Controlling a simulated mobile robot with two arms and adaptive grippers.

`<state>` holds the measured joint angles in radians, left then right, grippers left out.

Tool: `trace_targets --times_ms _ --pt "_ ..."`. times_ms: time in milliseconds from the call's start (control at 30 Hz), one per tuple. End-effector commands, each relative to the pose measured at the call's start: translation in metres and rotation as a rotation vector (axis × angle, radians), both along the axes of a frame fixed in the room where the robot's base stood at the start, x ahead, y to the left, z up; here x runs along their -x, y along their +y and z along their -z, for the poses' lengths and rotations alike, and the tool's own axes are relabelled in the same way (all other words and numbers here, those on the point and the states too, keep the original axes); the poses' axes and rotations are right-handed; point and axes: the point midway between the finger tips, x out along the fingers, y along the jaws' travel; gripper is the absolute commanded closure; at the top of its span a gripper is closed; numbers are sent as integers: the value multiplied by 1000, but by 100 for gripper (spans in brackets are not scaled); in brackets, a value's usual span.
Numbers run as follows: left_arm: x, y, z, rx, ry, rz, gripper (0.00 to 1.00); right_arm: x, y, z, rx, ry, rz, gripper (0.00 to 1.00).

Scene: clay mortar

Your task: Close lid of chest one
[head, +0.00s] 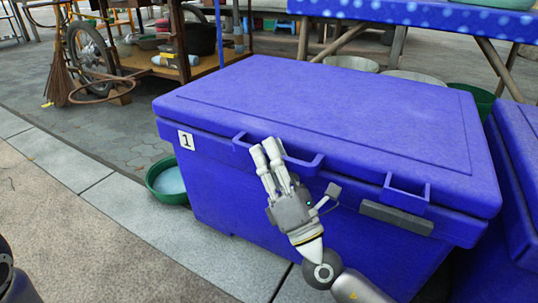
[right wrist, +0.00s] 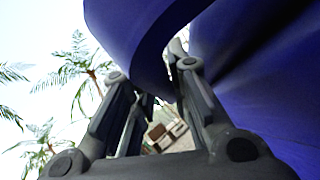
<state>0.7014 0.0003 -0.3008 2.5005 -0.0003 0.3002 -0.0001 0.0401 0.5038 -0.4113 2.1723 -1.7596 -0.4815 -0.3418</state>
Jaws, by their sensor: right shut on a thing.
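Chest one (head: 235,205) is a big blue cooler box with a white "1" label (head: 186,140) on its left front corner. Its lid (head: 330,105) lies flat over the body; I cannot tell whether a small gap remains at the front. Two loop handles stick out from the lid's front edge, the left one (head: 308,165) and the right one (head: 405,197). My right gripper (head: 266,153) is at the left handle, shut on it. In the right wrist view its fingers (right wrist: 160,85) close around a blue curved edge.
Another blue chest (head: 515,175) stands close on the right. A green bowl (head: 167,180) sits on the ground at the chest's left. A blue dotted table (head: 430,17) is behind.

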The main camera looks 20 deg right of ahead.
Motion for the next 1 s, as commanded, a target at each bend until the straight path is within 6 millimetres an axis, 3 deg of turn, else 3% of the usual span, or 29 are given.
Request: trace_targets --times_ms 33,433,467,533,1000 --pt "0 0 3 0 0 0 100 -1 3 15 9 24 -8 100" --pt "0 0 4 0 0 0 100 0 6 19 14 32 -18 100" --pt "0 0 4 0 0 0 100 0 6 19 14 32 -18 81" --pt "0 0 4 0 0 0 100 0 6 19 14 31 -18 74" --pt "-2 1 3 2 6 0 100 8 2 21 13 23 -11 74"
